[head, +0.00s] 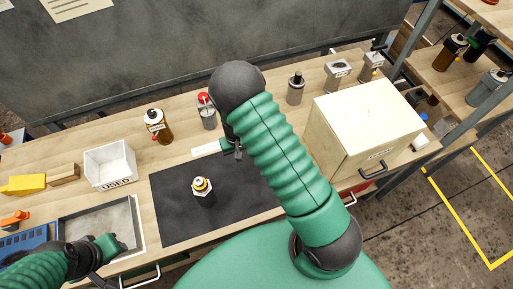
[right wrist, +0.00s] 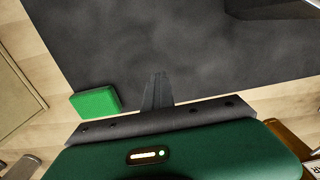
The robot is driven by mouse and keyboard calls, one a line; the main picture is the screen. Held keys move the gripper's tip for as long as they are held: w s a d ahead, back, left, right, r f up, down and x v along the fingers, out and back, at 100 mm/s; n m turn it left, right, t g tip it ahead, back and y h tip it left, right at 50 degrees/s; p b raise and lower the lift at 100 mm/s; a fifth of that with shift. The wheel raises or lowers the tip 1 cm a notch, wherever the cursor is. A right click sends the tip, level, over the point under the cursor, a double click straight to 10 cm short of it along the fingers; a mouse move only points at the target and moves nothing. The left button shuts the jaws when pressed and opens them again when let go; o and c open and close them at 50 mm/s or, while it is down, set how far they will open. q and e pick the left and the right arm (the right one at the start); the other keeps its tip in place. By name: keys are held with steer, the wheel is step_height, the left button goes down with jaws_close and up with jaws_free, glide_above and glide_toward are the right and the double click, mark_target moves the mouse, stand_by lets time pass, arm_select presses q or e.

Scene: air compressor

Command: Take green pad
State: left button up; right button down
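The green pad (right wrist: 96,102) is a small bright green block in the right wrist view. It lies at the edge of the black mat (right wrist: 200,45), by the bare wood. My right gripper (right wrist: 157,80) is over the mat beside the pad, apart from it, with its fingers together and nothing between them. In the head view my right gripper (head: 232,150) is partly behind my arm, and I cannot see the pad there. My left gripper (head: 122,247) is over the grey tray (head: 88,215) at lower left; its fingers are too small to read.
A small bottle (head: 203,190) with a yellow-ringed top stands on the mat. A cream cabinet (head: 345,130) stands to the right. An amber bottle (head: 157,125) and several containers line the back. A white "USED" bin (head: 110,166) stands at left.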

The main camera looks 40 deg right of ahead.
steer(key=a, duration=0.3)
steer(key=shift+w+a, duration=0.25)
steer(key=shift+a, duration=0.1)
steer(key=shift+d, duration=0.5)
steer(key=c, duration=2)
jaws_free()
steer(key=shift+c, duration=0.2)
steer(key=o, duration=1.2)
steer(key=shift+a+r, duration=0.1)
steer(key=shift+a, duration=0.4)
steer(key=o, duration=0.4)
steer(key=shift+d, duration=0.4)
